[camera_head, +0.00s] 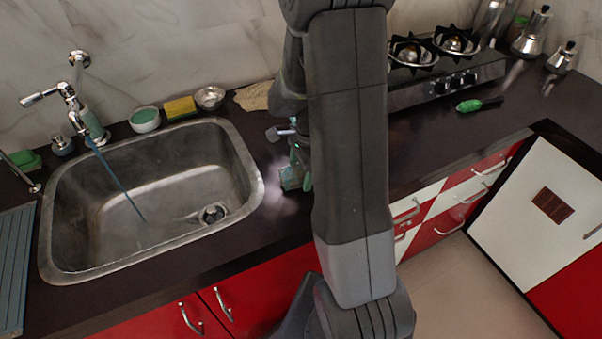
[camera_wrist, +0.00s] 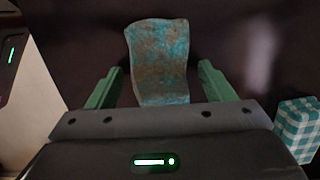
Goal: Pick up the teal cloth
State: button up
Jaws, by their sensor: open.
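A mottled teal and brown piece, which looks like the teal cloth (camera_wrist: 158,50), lies on the dark counter in the wrist view. Its near end reaches between the two green fingers of my gripper (camera_wrist: 161,67). The fingers are apart, with a gap on each side of the piece, and they hold nothing. A teal and white checked item (camera_wrist: 298,124) lies to the right, outside the fingers. In the head view a small teal patch (camera_head: 291,178) shows by my gripper, right of the sink. My arm hides part of that area.
A steel sink (camera_head: 252,178) with a running tap (camera_head: 70,98) is at the left. A teal bowl (camera_head: 145,121), a yellow sponge (camera_head: 180,107) and a metal bowl (camera_head: 210,96) stand behind it. A stove (camera_head: 455,75) is at the right. The counter's front edge is close by.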

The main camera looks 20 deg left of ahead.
jog(key=shift+f, duration=0.1)
jog(key=shift+c, duration=0.3)
jog(key=c, duration=1)
